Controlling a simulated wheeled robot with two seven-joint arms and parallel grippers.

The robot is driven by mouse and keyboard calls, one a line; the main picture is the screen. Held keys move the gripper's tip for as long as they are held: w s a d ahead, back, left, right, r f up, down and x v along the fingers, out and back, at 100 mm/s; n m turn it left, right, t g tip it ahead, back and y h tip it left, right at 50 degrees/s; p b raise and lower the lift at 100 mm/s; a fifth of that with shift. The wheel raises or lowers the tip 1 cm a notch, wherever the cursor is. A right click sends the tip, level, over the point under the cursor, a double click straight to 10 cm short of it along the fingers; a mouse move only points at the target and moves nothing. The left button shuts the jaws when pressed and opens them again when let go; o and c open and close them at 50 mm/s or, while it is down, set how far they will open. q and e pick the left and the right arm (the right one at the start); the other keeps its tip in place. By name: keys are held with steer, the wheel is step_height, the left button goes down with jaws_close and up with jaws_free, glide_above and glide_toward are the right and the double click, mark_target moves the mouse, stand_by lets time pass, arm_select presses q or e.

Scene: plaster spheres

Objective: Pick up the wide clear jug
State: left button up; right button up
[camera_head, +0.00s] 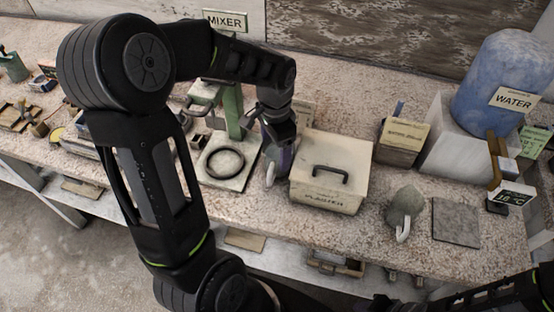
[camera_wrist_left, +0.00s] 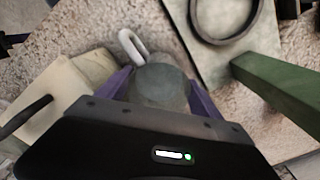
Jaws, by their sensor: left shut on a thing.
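The wide clear jug, greyish with a white loop handle, shows from above in the left wrist view (camera_wrist_left: 160,86). It sits between the purple fingers of my left gripper (camera_wrist_left: 158,92), which is shut on it. In the head view my left gripper (camera_head: 277,150) reaches down between the mixer and the plaster box. There the jug is mostly hidden, and its pale handle (camera_head: 270,175) shows below the fingers. I cannot tell whether the jug touches the bench. My right arm shows dark at the lower right edge of the head view; its fingers cannot be made out.
The plaster box (camera_head: 330,178) stands close to the right of the jug. The green mixer stand (camera_head: 233,112) and its plate with a dark ring (camera_head: 225,162) are close to the left. A grey-green vessel with a white handle (camera_head: 404,205) stands near a grey slab (camera_head: 456,222).

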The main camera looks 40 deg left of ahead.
arm_select(q)
steer(key=shift+r, duration=0.1)
step_height(320, 180, up, 18)
steer(key=shift+f, duration=0.1)
stand_by(0.6)
stand_by(0.8)
